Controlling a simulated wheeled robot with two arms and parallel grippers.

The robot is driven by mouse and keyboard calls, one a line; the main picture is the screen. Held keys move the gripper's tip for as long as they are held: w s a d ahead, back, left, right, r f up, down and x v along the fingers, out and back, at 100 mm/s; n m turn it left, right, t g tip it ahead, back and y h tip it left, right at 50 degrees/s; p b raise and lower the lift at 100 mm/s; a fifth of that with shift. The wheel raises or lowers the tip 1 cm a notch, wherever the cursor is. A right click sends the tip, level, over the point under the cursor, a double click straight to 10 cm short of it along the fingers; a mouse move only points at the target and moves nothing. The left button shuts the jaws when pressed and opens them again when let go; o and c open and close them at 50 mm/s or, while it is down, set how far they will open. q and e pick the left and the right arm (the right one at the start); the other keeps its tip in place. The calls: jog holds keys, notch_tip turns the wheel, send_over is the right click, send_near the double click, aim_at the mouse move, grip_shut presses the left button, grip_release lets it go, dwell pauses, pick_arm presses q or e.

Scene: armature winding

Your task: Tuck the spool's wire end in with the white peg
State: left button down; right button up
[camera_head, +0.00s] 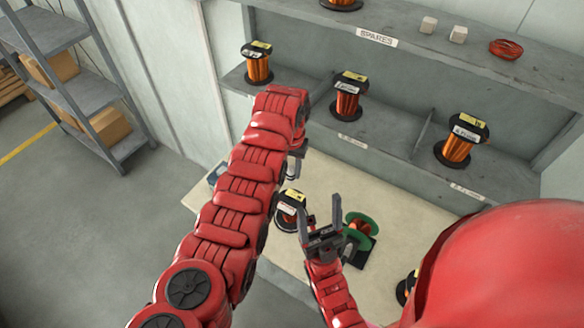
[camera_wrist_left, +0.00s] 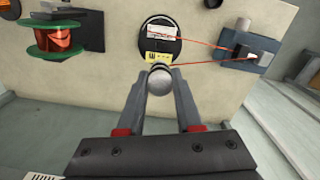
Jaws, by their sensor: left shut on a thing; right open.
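The wire spool (camera_wrist_left: 160,35) has a black flange and a white and yellow label. It stands on the bench, and in the head view (camera_head: 288,212) my left arm partly covers it. My left gripper (camera_head: 295,168), also in the left wrist view (camera_wrist_left: 157,84), is shut on a pale rounded thing, seemingly the white peg (camera_wrist_left: 160,76), at the flange's near edge. Contact cannot be told. Two red wire stretches (camera_wrist_left: 212,44) run from the spool to a blue-grey block (camera_wrist_left: 243,52); one reaches close to the peg. My right gripper (camera_head: 322,222) is open and empty, fingers up.
A green-flanged spool (camera_head: 359,224) stands right of the wire spool by a dark block. Behind the bench (camera_head: 420,205), a grey shelf (camera_head: 385,135) holds several copper spools. Another spool (camera_head: 405,288) sits at the bench's right, partly hidden by my red body.

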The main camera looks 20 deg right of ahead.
pick_arm(q)
jog(key=shift+s+a+f, duration=0.15)
jog(key=shift+f, duration=0.3)
notch_tip(320, 180, down, 6)
jog(key=b, duration=0.3)
jog(key=shift+f+b, duration=0.1)
jog(key=shift+b, duration=0.25)
jog(key=shift+f+b, duration=0.5)
jog(key=shift+f, duration=0.25)
